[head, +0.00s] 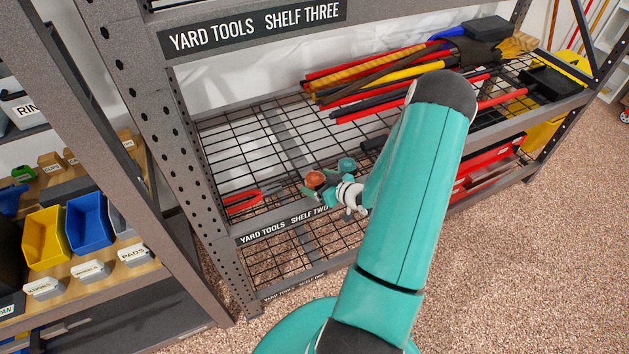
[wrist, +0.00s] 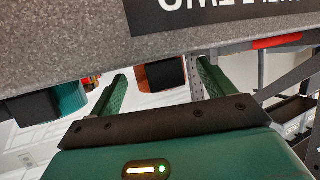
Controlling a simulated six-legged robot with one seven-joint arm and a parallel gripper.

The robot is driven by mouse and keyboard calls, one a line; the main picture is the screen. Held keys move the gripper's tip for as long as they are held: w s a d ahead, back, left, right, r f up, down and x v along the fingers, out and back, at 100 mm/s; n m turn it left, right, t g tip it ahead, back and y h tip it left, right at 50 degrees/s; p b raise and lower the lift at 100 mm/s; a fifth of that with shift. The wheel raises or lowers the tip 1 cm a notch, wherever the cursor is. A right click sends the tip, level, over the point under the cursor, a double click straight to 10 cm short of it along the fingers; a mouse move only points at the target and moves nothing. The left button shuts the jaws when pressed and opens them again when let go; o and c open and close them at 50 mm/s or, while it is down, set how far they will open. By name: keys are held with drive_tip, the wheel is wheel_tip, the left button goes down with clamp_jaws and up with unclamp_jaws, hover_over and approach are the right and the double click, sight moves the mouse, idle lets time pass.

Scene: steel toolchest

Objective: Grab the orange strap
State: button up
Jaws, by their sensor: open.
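The orange strap, a small rounded orange piece with a dark part, lies on the wire shelf in the head view (head: 314,179). In the wrist view it (wrist: 154,73) shows beyond and between my two green fingers, partly cut off above by the grey shelf edge. My gripper (wrist: 162,72) is open with nothing between its fingers that I can see touching them. In the head view my gripper (head: 322,190) is at the shelf's front edge, close to the strap, and partly hides it. I cannot tell how deep the strap sits between the fingers.
A similar teal piece (head: 346,165) sits right beside the strap; it also shows at the wrist view's left (wrist: 65,101). A red-handled tool (head: 243,199) lies to the left. Long-handled tools (head: 400,75) lie at the back. The shelf's front beam (wrist: 70,40) is close above my fingers.

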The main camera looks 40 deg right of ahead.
drive_tip(key=c, duration=1.1)
drive_tip(key=shift+r, duration=0.2)
